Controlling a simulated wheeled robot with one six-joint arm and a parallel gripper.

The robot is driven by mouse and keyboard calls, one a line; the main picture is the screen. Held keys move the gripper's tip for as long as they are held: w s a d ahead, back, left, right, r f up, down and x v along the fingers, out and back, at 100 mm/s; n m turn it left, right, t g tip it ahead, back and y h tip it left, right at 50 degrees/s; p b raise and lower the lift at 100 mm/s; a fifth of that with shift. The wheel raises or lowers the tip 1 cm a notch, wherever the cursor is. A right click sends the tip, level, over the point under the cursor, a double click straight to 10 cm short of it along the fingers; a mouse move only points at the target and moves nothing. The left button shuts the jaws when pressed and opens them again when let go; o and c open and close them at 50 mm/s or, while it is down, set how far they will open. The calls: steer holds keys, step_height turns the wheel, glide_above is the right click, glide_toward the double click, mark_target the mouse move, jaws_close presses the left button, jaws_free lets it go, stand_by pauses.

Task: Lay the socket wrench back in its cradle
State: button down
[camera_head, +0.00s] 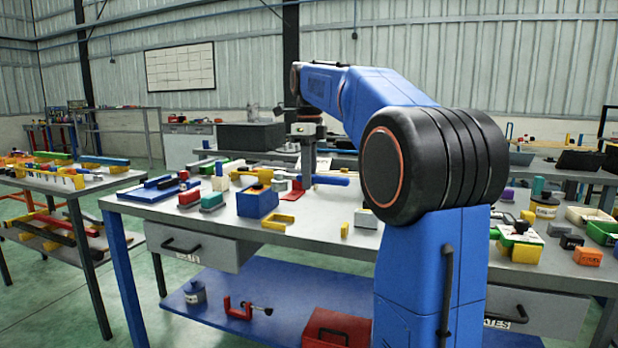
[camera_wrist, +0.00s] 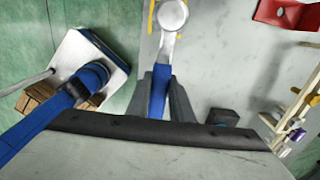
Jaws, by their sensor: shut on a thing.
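The socket wrench (camera_wrist: 172,16) has a round silver head and a blue handle. In the wrist view the head points to the top, and the handle runs down between the grey fingers of my gripper (camera_wrist: 162,86). My gripper is shut on the handle. In the head view my gripper (camera_head: 308,180) points down over the grey workbench (camera_head: 350,208), with a blue handle (camera_head: 331,180) sticking out to its right. A red bracket with a dark recess (camera_wrist: 289,12) lies at the top right of the wrist view. I cannot tell whether it is the cradle.
A blue box (camera_head: 257,204) and a yellow frame (camera_head: 277,222) stand left of my gripper. A small yellow block (camera_head: 344,230) stands nearer the front. Several colored pieces crowd the bench's left end. Bare bench top shows right of the wrench in the wrist view.

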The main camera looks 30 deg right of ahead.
steer(key=shift+f, duration=0.1)
steer(key=shift+f, duration=5.1)
steer(key=c, duration=1)
jaws_free()
steer(key=shift+r, duration=4)
